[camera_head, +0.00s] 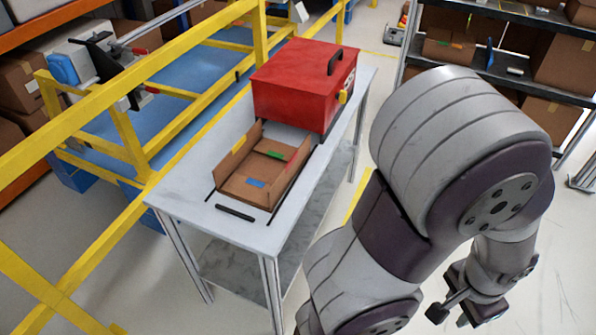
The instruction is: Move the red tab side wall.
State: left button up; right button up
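An open cardboard box (240,190) lies on the grey table (190,190). My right gripper is not in view.
A red toolbox (295,88) with a black handle stands behind the cardboard box. A black bar (235,213) lies near the table's front edge. Yellow railing (130,120) runs along the left. Shelves with boxes (560,55) stand at the back right.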

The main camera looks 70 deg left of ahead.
aim_at(288, 173)
jog(key=i+j+u, duration=0.1)
jog(key=u, duration=0.3)
jog(key=i+u, duration=0.25)
jog(key=u, duration=0.2)
jog(key=i+u, duration=0.2)
jog(key=u, duration=0.2)
jog(key=i+u, duration=0.15)
jog(key=u, duration=0.25)
jog(key=i+l+u, duration=0.15)
jog(key=u, duration=0.3)
